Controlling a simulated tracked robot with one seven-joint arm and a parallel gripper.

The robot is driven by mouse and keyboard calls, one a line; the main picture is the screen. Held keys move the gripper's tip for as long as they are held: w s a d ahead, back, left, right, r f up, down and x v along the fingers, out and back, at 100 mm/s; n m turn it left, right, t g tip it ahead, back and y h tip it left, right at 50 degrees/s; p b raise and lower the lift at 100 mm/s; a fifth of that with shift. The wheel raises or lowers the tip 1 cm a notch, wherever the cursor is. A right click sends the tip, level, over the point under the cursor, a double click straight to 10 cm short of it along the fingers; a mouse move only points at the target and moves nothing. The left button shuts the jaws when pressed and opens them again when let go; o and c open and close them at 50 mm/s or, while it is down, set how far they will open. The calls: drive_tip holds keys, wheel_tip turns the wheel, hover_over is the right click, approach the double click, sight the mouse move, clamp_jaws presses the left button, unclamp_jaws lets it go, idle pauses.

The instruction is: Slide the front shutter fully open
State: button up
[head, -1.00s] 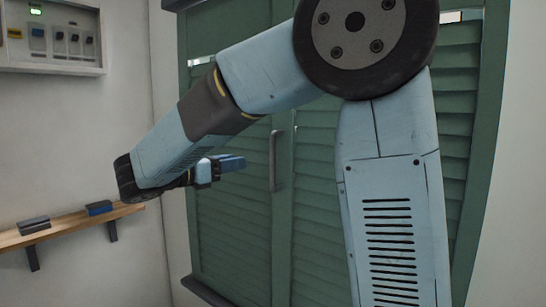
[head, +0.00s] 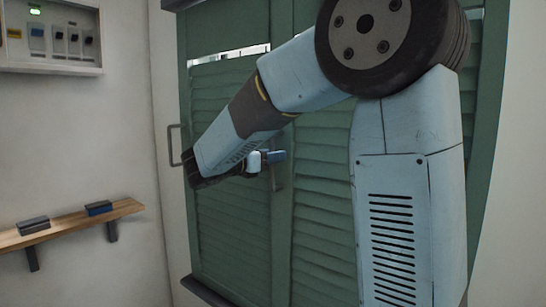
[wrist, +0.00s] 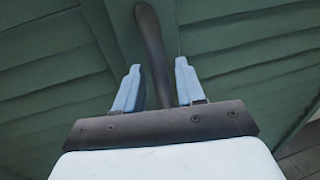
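Green louvred shutters (head: 225,235) cover the opening, with a left and a right panel meeting near the middle. A dark vertical handle (head: 277,178) is on the middle upright, partly hidden by my gripper. My gripper (head: 275,155) is at this handle, its blue fingers pointing right. In the wrist view the dark handle (wrist: 151,45) runs between the two open fingers (wrist: 157,85), with a gap on each side. A second handle (head: 171,145) stands out at the left edge of the shutters. I cannot tell which panel is in front.
A wooden shelf (head: 70,225) with two small dark blocks is on the left wall. A switch box (head: 55,40) hangs above it. A dark sill (head: 205,292) runs below the shutters. Bright slits show above the louvres (head: 228,54).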

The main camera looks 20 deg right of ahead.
drive_tip(key=shift+d, duration=0.1)
drive_tip(key=shift+c, duration=0.3)
clamp_jaws()
